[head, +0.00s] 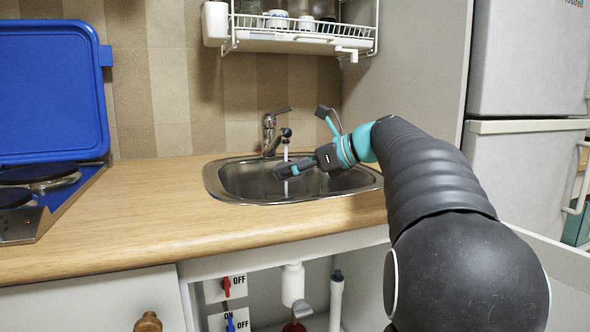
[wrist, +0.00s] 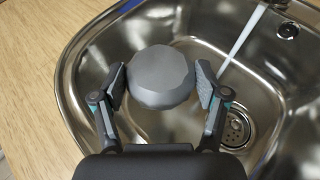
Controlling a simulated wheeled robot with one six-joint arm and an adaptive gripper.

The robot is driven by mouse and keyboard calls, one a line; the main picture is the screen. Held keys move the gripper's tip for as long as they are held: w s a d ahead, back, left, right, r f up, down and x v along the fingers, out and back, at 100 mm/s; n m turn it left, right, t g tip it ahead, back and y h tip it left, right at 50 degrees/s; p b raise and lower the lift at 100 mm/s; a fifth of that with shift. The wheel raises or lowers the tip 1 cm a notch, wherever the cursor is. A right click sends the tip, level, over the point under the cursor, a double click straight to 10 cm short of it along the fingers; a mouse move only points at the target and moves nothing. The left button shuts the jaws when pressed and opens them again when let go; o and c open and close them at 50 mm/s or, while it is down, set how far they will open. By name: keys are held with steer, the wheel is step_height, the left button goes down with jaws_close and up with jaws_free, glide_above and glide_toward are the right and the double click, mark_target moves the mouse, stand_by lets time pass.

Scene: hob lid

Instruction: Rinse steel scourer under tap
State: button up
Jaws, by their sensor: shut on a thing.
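The steel scourer (wrist: 161,77) is a grey, faceted round lump in the wrist view. My gripper (wrist: 160,82) is shut on it, with one finger on each side. In the head view my gripper (head: 284,171) is over the sink (head: 232,190), and the scourer cannot be made out there. The tap (head: 270,135) stands at the back of the sink. A stream of water (head: 286,155) falls from it. In the wrist view the water stream (wrist: 242,38) runs to the right of the scourer, apart from it.
The drain (wrist: 237,128) is at the lower right in the wrist view. A wooden worktop (head: 130,215) surrounds the sink. A hob with a raised blue lid (head: 50,85) is at the left. A dish rack (head: 300,40) hangs above the sink. A fridge (head: 525,170) stands at the right.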

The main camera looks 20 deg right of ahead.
steer(key=w+d+f+p, duration=0.2)
steer(key=w+p, duration=0.2)
steer(key=w, duration=0.6)
steer(key=shift+w+p, duration=0.35)
steer(key=shift+f, duration=0.1)
stand_by(0.5)
steer(key=shift+s+a+b, duration=0.25)
steer(key=shift+s+b, duration=0.2)
steer(key=shift+s, duration=0.85)
steer(key=shift+s+a+b, duration=0.25)
steer(key=shift+s+b, duration=0.2)
steer(key=shift+s, duration=0.9)
steer(key=shift+s+a+b, duration=0.25)
steer(key=shift+s+b, duration=0.2)
steer(key=shift+s, duration=0.85)
